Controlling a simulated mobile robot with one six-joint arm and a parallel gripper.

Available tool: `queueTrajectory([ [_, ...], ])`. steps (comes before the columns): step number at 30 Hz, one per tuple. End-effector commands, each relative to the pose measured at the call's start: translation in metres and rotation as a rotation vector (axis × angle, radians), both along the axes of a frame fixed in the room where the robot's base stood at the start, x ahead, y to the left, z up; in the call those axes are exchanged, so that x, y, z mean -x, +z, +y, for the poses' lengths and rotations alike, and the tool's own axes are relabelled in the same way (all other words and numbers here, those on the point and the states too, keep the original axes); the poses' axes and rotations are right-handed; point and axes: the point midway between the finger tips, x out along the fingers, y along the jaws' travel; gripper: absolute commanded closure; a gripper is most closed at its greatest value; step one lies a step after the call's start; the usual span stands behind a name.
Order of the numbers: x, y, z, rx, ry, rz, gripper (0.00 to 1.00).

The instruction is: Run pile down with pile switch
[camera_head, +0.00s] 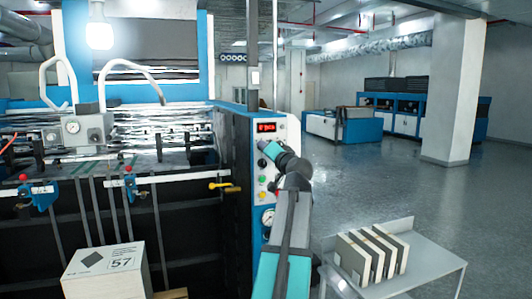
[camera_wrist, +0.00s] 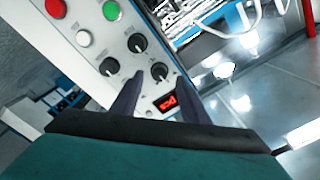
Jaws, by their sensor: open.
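The control panel (camera_head: 282,128) is on the end of the blue and black machine, with a red display, knobs and coloured buttons. In the wrist view the panel (camera_wrist: 92,60) appears tilted, with several black knobs, including an upper knob (camera_wrist: 137,43), a left knob (camera_wrist: 109,66) and a right knob (camera_wrist: 159,71). I cannot read which one is the pile switch. My gripper (camera_wrist: 161,88) is open in front of the panel, its fingers spread below the right knob and around the display (camera_wrist: 166,102). No contact is visible. In the head view my arm hides part of the panel.
A white box marked 57 (camera_head: 105,275) stands at the machine's front left. A grey trolley (camera_head: 425,278) with several upright packs (camera_head: 372,252) stands right of my arm. A yellow handle (camera_head: 222,186) juts from the machine. The floor behind the trolley is clear towards a pillar (camera_head: 455,80).

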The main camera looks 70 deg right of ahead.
Motion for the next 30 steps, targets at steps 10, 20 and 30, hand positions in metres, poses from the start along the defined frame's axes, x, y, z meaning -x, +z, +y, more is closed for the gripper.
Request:
queueTrajectory([
  [10, 0.032, -0.003, 0.040, 0.001, -0.002, 0.000, 0.59],
  [20, 0.059, -0.001, 0.074, 0.000, 0.000, -0.002, 0.59],
  [30, 0.067, 0.000, 0.083, -0.001, 0.000, -0.002, 0.59],
])
